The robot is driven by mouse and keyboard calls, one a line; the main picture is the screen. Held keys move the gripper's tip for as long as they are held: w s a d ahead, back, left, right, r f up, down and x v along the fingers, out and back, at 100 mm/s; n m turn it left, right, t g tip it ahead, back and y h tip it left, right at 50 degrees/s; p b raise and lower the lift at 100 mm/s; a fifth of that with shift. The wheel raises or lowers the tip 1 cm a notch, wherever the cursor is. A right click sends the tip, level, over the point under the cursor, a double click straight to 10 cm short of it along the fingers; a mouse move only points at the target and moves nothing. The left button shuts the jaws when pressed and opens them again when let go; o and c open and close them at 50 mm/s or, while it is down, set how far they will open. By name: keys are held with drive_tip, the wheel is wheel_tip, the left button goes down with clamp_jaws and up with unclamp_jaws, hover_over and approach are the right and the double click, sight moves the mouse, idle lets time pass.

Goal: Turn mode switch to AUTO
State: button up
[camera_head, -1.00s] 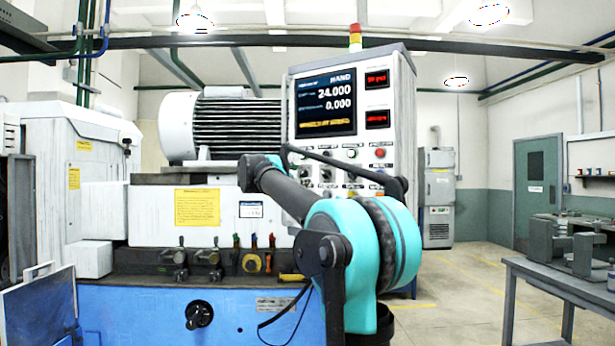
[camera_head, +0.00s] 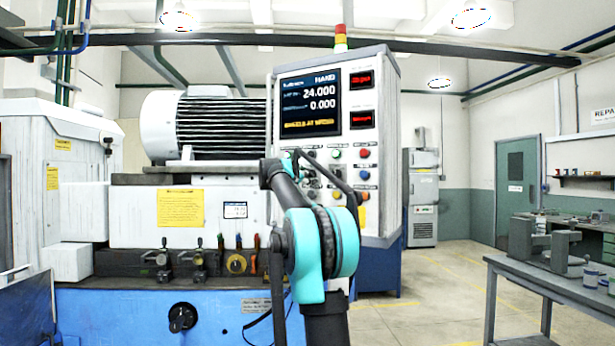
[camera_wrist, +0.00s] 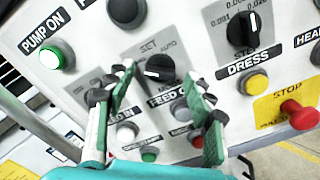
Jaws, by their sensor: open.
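In the wrist view the mode switch (camera_wrist: 160,68) is a round black knob with a white pointer line that lies toward the left. SET is printed above it and AUTO at its upper right. My gripper (camera_wrist: 156,75) is open, with one green-and-grey finger on each side of the knob's lower part as seen here. I cannot tell whether the fingers touch it. The label under the knob is partly covered. In the head view the screen (camera_head: 310,103) on the control panel (camera_head: 383,215) reads HAND. My gripper there is in front of the panel, small and partly hidden by my arm.
Close around the knob are a green PUMP ON button (camera_wrist: 57,55), another black selector (camera_wrist: 250,28), a yellow DRESS button (camera_wrist: 254,83) and a red STOP button (camera_wrist: 299,114). A grey workbench (camera_head: 560,285) stands at the right, with clear floor between.

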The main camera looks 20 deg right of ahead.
drive_tip(key=shift+w+d, duration=0.15)
drive_tip(key=shift+d, duration=0.1)
drive_tip(key=c, duration=1.1)
